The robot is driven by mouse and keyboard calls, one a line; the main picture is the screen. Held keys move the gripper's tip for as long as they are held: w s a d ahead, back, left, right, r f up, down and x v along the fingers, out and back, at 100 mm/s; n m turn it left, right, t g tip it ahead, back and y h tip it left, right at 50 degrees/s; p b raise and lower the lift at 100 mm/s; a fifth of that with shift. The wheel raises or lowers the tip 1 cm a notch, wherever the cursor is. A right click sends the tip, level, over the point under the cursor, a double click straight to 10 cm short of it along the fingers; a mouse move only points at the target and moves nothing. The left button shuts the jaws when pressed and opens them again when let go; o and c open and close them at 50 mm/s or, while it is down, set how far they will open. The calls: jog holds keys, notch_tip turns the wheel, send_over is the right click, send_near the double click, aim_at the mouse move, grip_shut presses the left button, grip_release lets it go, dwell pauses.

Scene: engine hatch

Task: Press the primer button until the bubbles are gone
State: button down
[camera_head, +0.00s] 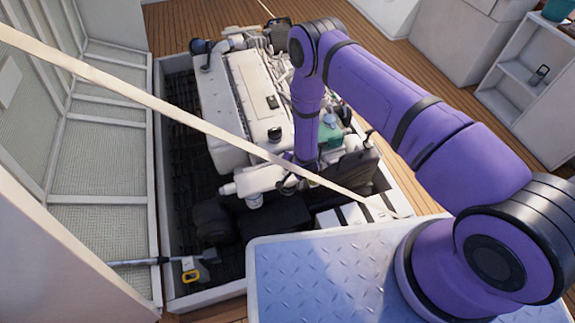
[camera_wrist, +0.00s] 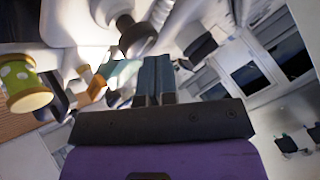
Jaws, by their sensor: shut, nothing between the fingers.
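My gripper (camera_wrist: 153,62) is shut, with its two grey-blue fingers side by side and nothing between them. In the wrist view, a dark round knob (camera_wrist: 137,38) on a pale stem stands just left of the fingertips; it may be the primer button. I cannot tell whether they touch. A yellow-green cylinder with pale spots (camera_wrist: 22,85) is at the left edge; the spots look like bubbles. In the head view my gripper (camera_head: 290,185) is low at the near end of the white engine (camera_head: 240,100), partly hidden by my arm.
The engine sits in an open floor hatch with a pale rim (camera_head: 158,200). A pale strap-like band (camera_head: 130,88) crosses the head view diagonally. A yellow-handled tool (camera_head: 190,270) lies at the lower left. A blue-grey tread plate (camera_head: 310,270) is in front.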

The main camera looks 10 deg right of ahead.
jog(key=shift+f, duration=0.9)
dwell(0.8)
jog(key=shift+r, duration=1.3)
jog(key=shift+r, duration=2.5)
jog(key=shift+r, duration=0.1)
